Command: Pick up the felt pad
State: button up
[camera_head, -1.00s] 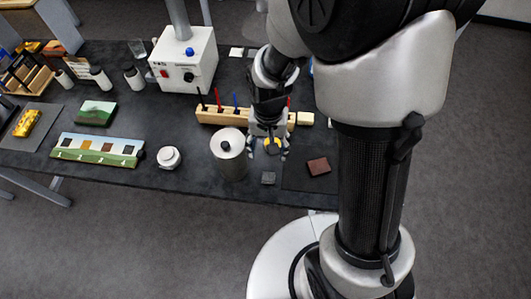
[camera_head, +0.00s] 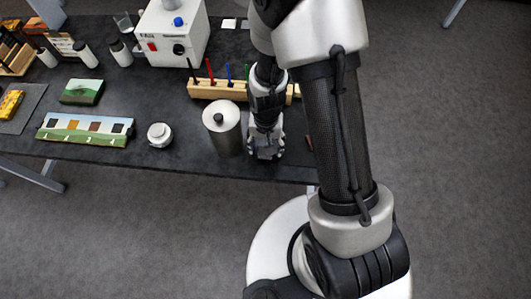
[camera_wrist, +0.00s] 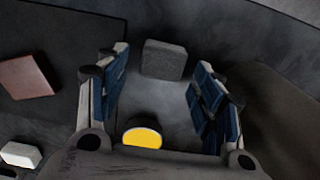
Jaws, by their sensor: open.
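A small grey block, which looks like the felt pad (camera_wrist: 164,60), lies on the dark tabletop in the wrist view. It shows between the two fingertips of my gripper (camera_wrist: 161,68), with clear gaps on both sides. My gripper is open and empty. In the head view my gripper (camera_head: 265,153) points down close to the table's front edge, and the pad is hidden there. I cannot tell how high the fingertips are above the pad.
A small pot with a yellow top (camera_wrist: 142,138) stands close to the pad, between the fingers in the wrist view. A reddish-brown block (camera_wrist: 26,77) lies to the left. A metal canister (camera_head: 222,130) stands beside my gripper, and a wooden pen rack (camera_head: 215,90) behind.

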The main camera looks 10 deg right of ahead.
jog(key=shift+f, duration=0.3)
jog(key=shift+c, duration=0.3)
jog(key=shift+r, duration=0.1)
jog(key=c, duration=0.8)
notch_tip(320, 180, up, 20)
jog(key=p, duration=0.5)
